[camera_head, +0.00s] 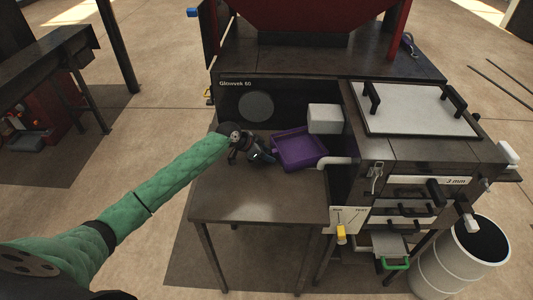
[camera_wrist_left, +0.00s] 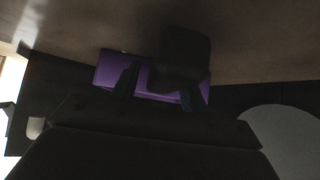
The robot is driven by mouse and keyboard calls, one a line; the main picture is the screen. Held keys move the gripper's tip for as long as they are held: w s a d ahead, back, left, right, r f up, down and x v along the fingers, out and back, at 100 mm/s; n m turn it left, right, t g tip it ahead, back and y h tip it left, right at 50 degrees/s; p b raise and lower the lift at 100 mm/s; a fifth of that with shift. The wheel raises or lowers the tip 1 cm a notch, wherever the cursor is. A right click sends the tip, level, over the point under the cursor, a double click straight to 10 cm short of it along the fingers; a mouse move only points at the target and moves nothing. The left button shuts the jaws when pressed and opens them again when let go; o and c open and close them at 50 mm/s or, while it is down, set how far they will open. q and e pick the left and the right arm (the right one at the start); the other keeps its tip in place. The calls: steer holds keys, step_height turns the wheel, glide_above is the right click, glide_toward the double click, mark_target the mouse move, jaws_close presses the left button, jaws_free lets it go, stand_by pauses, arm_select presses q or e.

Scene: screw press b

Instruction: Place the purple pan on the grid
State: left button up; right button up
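The purple pan (camera_head: 300,149) is a shallow square tray on the dark table beside the machine, close to the white pipe end. My left gripper (camera_head: 262,157) is at the pan's left edge. In the left wrist view the purple pan (camera_wrist_left: 112,70) shows behind and between two dark fingers of the left gripper (camera_wrist_left: 162,92), which stand apart. A dark block hides part of the pan there. I cannot see whether the fingers touch the rim. My right gripper is not in view. I cannot make out a grid with certainty.
The table (camera_head: 255,205) has clear room in front of the pan. The machine (camera_head: 425,155) with a white lid and several drawers stands to the right. A white box (camera_head: 324,119) sits behind the pan, and the white pipe (camera_head: 337,162) is at its right. A white barrel (camera_head: 440,272) stands at lower right.

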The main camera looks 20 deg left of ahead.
arm_select(q)
steer(key=shift+a, duration=0.1)
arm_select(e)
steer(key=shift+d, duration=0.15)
arm_select(q)
steer(key=shift+s+a+r, duration=0.15)
steer(key=b+v, duration=0.4)
steer(key=v, duration=0.7)
steer(key=shift+r, duration=0.2)
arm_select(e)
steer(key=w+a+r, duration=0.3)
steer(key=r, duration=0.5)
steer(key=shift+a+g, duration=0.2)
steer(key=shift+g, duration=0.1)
arm_select(q)
steer(key=shift+s+a, duration=0.1)
steer(key=shift+s, duration=0.05)
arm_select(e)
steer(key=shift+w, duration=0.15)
